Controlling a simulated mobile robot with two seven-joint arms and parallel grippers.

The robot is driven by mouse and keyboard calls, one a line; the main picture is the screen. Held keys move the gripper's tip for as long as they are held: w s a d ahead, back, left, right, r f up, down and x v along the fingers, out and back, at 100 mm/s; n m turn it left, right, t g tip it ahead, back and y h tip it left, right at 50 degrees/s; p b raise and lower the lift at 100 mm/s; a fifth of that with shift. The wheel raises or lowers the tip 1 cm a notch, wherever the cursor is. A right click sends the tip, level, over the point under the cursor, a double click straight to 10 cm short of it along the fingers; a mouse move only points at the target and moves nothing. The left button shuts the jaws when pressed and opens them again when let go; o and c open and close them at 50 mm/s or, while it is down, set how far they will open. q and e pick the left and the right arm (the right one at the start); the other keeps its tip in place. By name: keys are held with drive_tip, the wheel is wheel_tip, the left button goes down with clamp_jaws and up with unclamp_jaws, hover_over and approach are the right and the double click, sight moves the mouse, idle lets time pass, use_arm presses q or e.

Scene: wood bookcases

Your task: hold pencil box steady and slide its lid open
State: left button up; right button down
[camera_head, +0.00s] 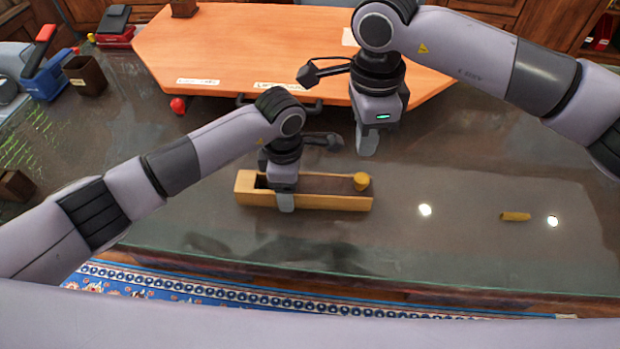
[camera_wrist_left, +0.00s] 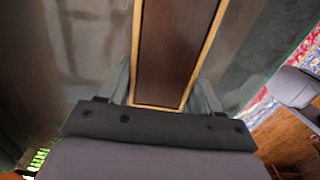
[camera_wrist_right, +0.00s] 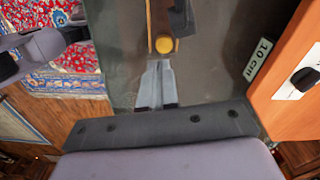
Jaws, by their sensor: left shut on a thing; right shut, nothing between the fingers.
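The pencil box (camera_head: 325,201) is a long light-wood box with a dark brown lid (camera_head: 325,184) and a round yellow knob (camera_head: 361,181) at its right end. It lies flat on the grey table. My left gripper (camera_head: 284,190) is shut across the box, left of its middle, with a finger on each long side. The left wrist view shows the brown lid (camera_wrist_left: 172,50) between the light rims. My right gripper (camera_head: 367,143) is shut and empty, above the table behind the knob. In the right wrist view the knob (camera_wrist_right: 164,45) is just beyond its fingertips.
A small yellow cylinder (camera_head: 515,216) lies on the table at the right. A large orange board (camera_head: 240,50) fills the back. A dark brown cup (camera_head: 85,75), a blue holder (camera_head: 48,78) and a red ball (camera_head: 178,105) are at the back left. The front strip of table is clear.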

sight(340, 193)
drive_tip(key=s+a+n+t+h, duration=0.45)
drive_tip(key=s+a+n, duration=0.2)
drive_tip(key=n, duration=1.05)
drive_tip(key=shift+t, duration=0.55)
drive_tip(key=x, duration=0.7)
drive_tip(key=a+x, duration=0.1)
drive_tip(key=x, duration=0.3)
drive_tip(key=shift+w+f, duration=0.1)
drive_tip(key=shift+w, duration=0.15)
drive_tip(key=d, duration=1.3)
drive_tip(key=shift+d, duration=0.25)
